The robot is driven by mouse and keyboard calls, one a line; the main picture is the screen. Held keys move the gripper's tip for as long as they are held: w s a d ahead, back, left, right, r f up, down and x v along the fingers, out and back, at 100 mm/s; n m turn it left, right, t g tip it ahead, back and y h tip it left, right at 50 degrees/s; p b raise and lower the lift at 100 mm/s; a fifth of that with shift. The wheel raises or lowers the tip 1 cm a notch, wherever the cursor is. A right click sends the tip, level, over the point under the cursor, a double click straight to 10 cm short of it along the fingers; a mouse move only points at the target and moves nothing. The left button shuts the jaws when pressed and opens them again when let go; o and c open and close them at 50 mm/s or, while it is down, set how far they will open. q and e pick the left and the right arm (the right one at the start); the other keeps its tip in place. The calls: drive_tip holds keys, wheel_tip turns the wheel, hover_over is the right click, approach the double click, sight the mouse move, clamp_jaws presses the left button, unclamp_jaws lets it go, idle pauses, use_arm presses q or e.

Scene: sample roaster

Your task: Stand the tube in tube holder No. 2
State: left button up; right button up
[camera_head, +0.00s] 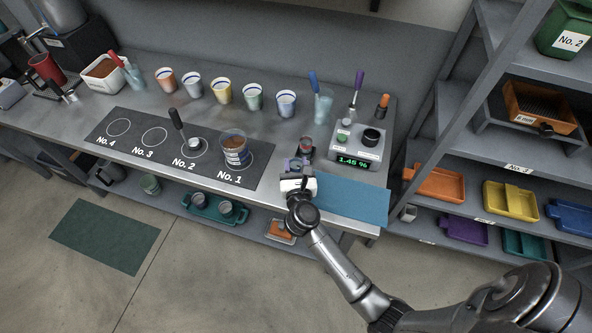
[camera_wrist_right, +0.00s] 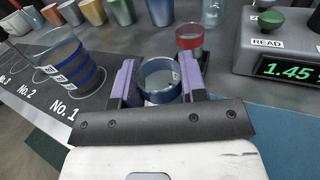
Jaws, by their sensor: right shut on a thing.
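My right gripper (camera_head: 298,166) is over the bench just left of the blue mat. In the right wrist view its two purple fingers (camera_wrist_right: 158,80) are shut on a clear round vessel with a blue band (camera_wrist_right: 160,98), which I take for the tube. The vessel looks upright; its lower end is hidden by the gripper. Just behind it stands a small red-banded piece (camera_wrist_right: 189,38), with a dark part beside it. The No. 2 spot (camera_head: 183,163) on the black mat holds a small metal cup with a dark handle (camera_head: 194,144). I cannot make out a separate tube holder No. 2. My left gripper is not in view.
A blue-banded glass with brown contents (camera_head: 235,150) stands at No. 1. A grey meter (camera_head: 357,147) reading 1.45 % stands right of my gripper, behind the blue mat (camera_head: 350,203). Several cups (camera_head: 222,92) line the back. The No. 3 and No. 4 spots are empty.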

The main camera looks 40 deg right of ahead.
drive_tip(key=shift+f, duration=0.9)
drive_tip(key=shift+f+b, duration=0.15)
drive_tip(key=shift+b, duration=0.2)
drive_tip(key=o, duration=0.9)
drive_tip(key=shift+o, duration=0.2)
